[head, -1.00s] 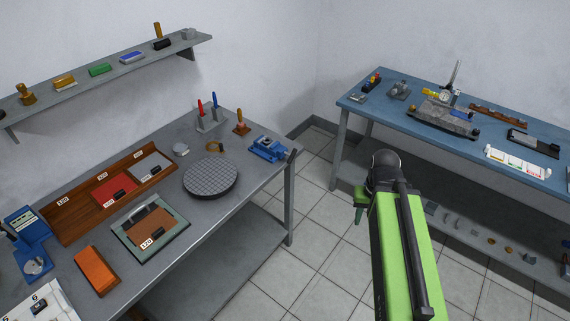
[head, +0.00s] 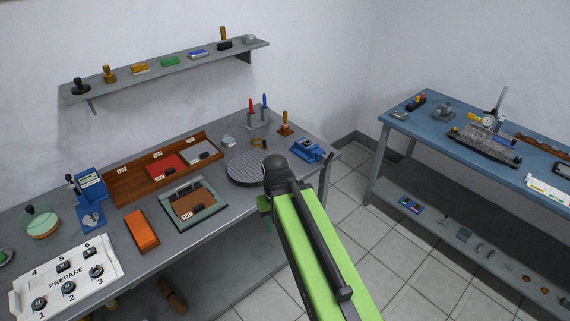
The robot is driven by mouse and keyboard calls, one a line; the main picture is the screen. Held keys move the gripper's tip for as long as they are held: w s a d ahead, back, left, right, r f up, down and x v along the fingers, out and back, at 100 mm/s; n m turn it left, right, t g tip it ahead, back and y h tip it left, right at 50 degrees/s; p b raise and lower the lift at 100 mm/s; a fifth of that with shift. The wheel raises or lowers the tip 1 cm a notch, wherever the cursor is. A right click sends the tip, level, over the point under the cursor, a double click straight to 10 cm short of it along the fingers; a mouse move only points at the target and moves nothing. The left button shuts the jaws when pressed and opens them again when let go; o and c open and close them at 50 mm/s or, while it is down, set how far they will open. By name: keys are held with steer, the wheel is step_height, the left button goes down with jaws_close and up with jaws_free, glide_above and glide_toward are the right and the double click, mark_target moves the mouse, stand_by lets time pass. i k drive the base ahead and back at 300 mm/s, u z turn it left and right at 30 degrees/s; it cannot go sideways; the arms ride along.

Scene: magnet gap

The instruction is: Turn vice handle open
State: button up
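A small blue vice (head: 309,151) sits at the far right corner of the grey workbench (head: 225,232). A thin grey bar that looks like its handle (head: 333,157) shows at its right end, at the bench edge; its exact turn is too small to tell. My green and black arm reaches up from the bottom of the head view, and its dark joint stands in front of the bench, left of and nearer than the vice.
A round grey plate (head: 247,167), two screwdrivers in a stand (head: 258,118) and an orange-handled tool (head: 285,124) are near the vice. A wooden tray (head: 126,186) and a numbered white board (head: 66,276) lie left. A blue bench (head: 455,138) stands right, with tiled floor between.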

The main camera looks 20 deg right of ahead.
mark_target(329, 159)
steer(key=u, duration=0.3)
steer(key=i, duration=1)
